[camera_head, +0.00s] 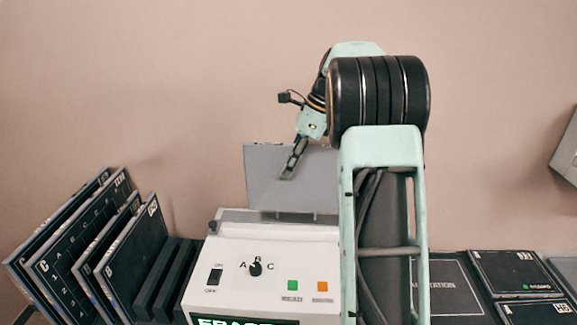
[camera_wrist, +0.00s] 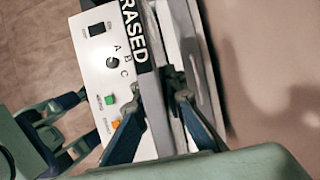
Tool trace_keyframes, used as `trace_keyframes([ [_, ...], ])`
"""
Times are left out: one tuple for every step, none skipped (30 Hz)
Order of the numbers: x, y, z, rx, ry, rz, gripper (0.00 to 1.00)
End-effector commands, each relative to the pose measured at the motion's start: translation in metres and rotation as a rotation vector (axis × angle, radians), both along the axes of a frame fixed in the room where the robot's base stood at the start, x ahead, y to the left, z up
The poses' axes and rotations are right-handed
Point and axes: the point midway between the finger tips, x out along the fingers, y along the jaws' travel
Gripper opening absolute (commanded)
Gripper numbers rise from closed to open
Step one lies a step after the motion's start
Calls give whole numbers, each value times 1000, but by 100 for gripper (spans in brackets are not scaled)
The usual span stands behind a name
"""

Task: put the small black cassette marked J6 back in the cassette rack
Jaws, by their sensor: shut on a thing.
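My gripper (camera_head: 288,170) is above the back of the white reader (camera_head: 262,258), in front of an upright grey panel (camera_head: 262,182), its fingers pointing down and left. In the wrist view its two fingers (camera_wrist: 165,92) are shut on a thin thing, mostly hidden between them; no J6 mark is readable. The cassette rack (camera_head: 172,285) at the left holds several black cassettes (camera_head: 138,250) that lean in a row. Dark, seemingly empty slots show at its right end, beside the reader.
The reader has a knob (camera_head: 255,268), a switch (camera_head: 214,277) and green and orange buttons. More black cassettes (camera_head: 505,272) lie flat at the right, by a dark station mat (camera_head: 445,285). A grey box (camera_head: 567,155) juts in at the right edge. Space above the rack is clear.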

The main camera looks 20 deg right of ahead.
Motion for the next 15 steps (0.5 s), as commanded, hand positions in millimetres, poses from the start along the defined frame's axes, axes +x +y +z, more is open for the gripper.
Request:
trace_keyframes([
  [0, 0, 9, 0, -2, 0, 0],
  [0, 0, 11, 0, -2, 0, 0],
  [0, 0, 14, 0, -2, 0, 0],
  [0, 0, 16, 0, -2, 0, 0],
  [0, 0, 18, 0, -2, 0, 0],
  [0, 0, 20, 0, -2, 0, 0],
  [0, 0, 22, 0, -2, 0, 0],
  [0, 0, 25, 0, -2, 0, 0],
  [0, 0, 28, 0, -2, 0, 0],
  [1, 0, 30, 0, -2, 0, 0],
  [0, 0, 32, 0, -2, 0, 0],
  [0, 0, 35, 0, -2, 0, 0],
  [0, 0, 37, 0, -2, 0, 0],
  [0, 0, 40, 0, -2, 0, 0],
  [0, 0, 43, 0, -2, 0, 0],
])
